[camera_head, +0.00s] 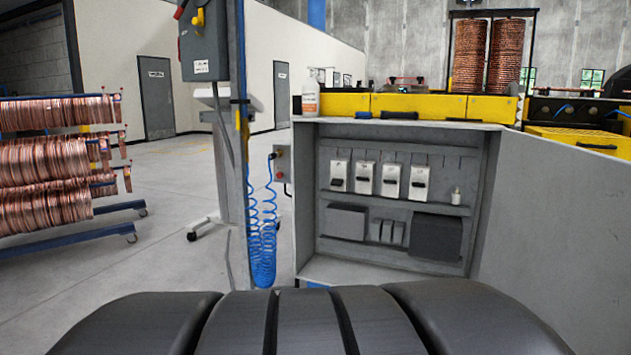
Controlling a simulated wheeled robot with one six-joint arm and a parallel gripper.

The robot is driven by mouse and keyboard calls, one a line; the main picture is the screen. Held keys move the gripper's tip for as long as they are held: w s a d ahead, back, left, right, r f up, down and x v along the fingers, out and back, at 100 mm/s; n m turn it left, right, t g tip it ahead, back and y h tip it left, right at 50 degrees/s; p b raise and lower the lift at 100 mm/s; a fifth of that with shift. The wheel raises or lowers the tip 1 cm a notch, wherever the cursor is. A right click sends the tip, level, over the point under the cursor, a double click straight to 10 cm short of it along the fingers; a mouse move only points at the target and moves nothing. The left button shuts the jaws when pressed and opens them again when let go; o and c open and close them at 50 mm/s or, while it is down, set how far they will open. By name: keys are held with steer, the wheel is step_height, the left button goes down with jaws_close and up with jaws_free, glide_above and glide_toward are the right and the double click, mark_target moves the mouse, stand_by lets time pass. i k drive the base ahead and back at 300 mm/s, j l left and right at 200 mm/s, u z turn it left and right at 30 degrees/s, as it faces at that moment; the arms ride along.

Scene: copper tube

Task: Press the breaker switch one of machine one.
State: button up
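An open grey electrical cabinet (308,200) stands ahead, right of centre. Several white breaker switches sit in a row on its upper rail. The leftmost breaker (340,168) has a dark lever, and the rightmost breaker (419,174) looks alike. Any labels are too small to read, so I cannot tell which is switch one or whether this is machine one. A small white fitting (456,196) is right of the row. Dark boxes (346,222) are mounted below. My gripper is not in view, and nothing of mine covers the breakers.
The cabinet's door (550,215) stands open on the right. A grey post (233,190) with a switch box (205,42) and coiled blue hose (262,240) stands left of the cabinet. Racks of copper coils (45,165) are at far left. Floor between is clear.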

mark_target(335, 181)
steer(key=i+z, duration=0.2)
steer(key=i, duration=1.5)
